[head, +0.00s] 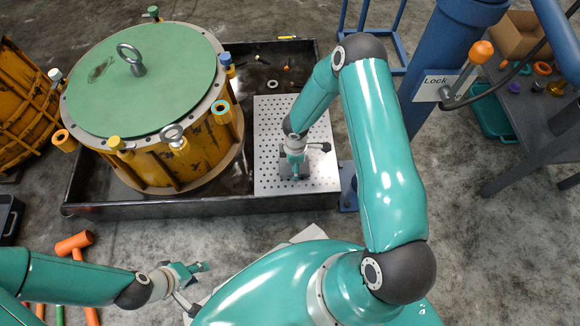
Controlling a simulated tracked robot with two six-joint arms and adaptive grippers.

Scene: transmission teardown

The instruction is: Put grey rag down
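I cannot make out a grey rag for certain. A small dark grey patch (294,170) lies on the perforated plate (268,180) under my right gripper (298,156); I cannot tell whether it is cloth or part of the gripper. My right gripper points down low over the plate, with one dark finger reaching to the right; its grip is hidden from above. My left gripper (196,284) is at the lower left, above the floor in front of the tray. Its fingers are spread apart and nothing shows between them.
A yellow drum (190,157) with a green lid (165,75) and lifting eye stands in a dark tray (120,208). An orange mallet (75,243) lies at lower left. A blue post (440,60) with a lock sign and a grey bench (545,120) are at right.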

